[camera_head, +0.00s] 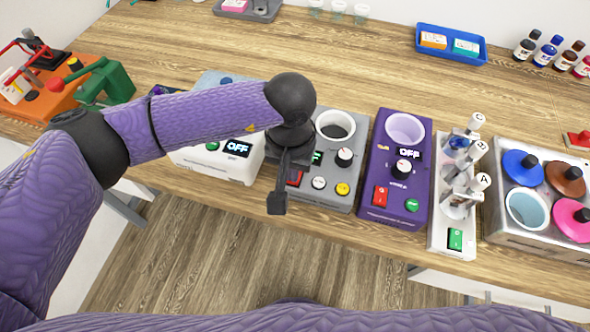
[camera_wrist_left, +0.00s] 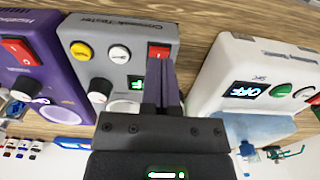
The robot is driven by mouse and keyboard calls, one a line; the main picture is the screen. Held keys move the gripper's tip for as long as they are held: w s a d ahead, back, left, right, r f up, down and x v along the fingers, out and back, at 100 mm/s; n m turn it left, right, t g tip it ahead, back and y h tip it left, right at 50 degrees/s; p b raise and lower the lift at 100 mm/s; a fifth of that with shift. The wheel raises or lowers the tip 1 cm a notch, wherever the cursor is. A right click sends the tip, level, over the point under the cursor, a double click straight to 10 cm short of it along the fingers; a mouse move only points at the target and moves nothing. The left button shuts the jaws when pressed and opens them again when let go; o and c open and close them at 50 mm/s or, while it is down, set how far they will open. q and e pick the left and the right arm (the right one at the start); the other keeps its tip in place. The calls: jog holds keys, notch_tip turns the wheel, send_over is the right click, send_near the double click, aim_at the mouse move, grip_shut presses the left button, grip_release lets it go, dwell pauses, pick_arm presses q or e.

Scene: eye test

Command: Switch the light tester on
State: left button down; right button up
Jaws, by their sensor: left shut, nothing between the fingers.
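A grey device (camera_head: 330,195) on the bench has lettering ending in "Tester" in the wrist view, where it also shows (camera_wrist_left: 118,68); the first word is hard to read. It has a red switch (camera_wrist_left: 158,50), a white button, a yellow button, a black knob and a white cup. Its display is partly hidden by my gripper and shows a green "F". My left gripper (camera_head: 277,204) is shut and empty, pointing down at the device's front left. In the wrist view its fingertips (camera_wrist_left: 161,62) overlap the red switch; I cannot tell whether they touch it.
A white device (camera_head: 240,167) reading OFF stands left, and a purple device (camera_head: 393,210) reading OFF stands right. Further right are a vial rack (camera_head: 440,235) and a box with coloured lids (camera_head: 510,228). A blue tray (camera_head: 425,48) lies behind. The bench middle is clear.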

aim_at(292, 187)
pick_arm(q)
jog(key=shift+f+b, duration=1.25)
jog(key=shift+b, duration=0.1)
dwell(1.0)
notch_tip(292, 187, up, 7)
jog(key=p, duration=0.3)
jog(key=shift+p, duration=0.3)
